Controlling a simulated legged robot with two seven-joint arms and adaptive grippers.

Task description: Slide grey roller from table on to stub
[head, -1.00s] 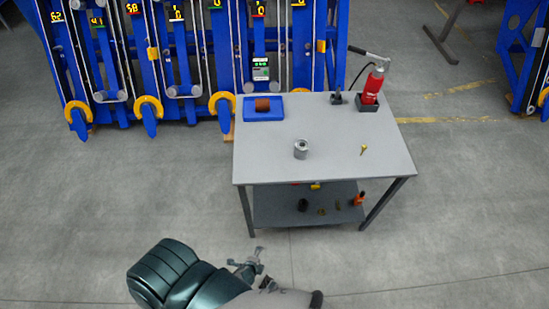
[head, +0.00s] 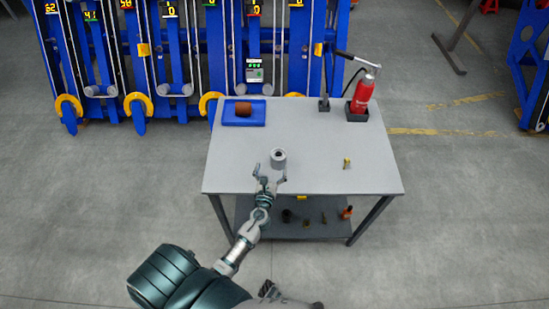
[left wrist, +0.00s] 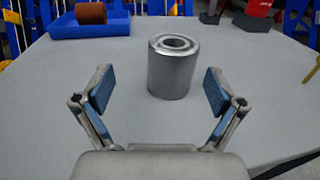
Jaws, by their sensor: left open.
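The grey roller (head: 278,158) is a short metal cylinder with a hole in its top. It stands upright on the grey table (head: 310,125), near the front. My left gripper (head: 269,178) is open and empty, low over the table's front edge. In the left wrist view the roller (left wrist: 173,72) stands just beyond the spread fingers (left wrist: 158,85), a little right of the middle between them. The fingers do not touch it. I cannot make out which stub on the blue chassis (head: 215,60) is bare. My right gripper cannot be made out.
A blue tray (head: 230,119) with a brown roller (head: 243,109) lies at the back left. A red bottle (head: 361,95) stands at the back right, and a small brass piece (head: 347,162) stands on the right. A lower shelf (head: 260,220) holds several small parts.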

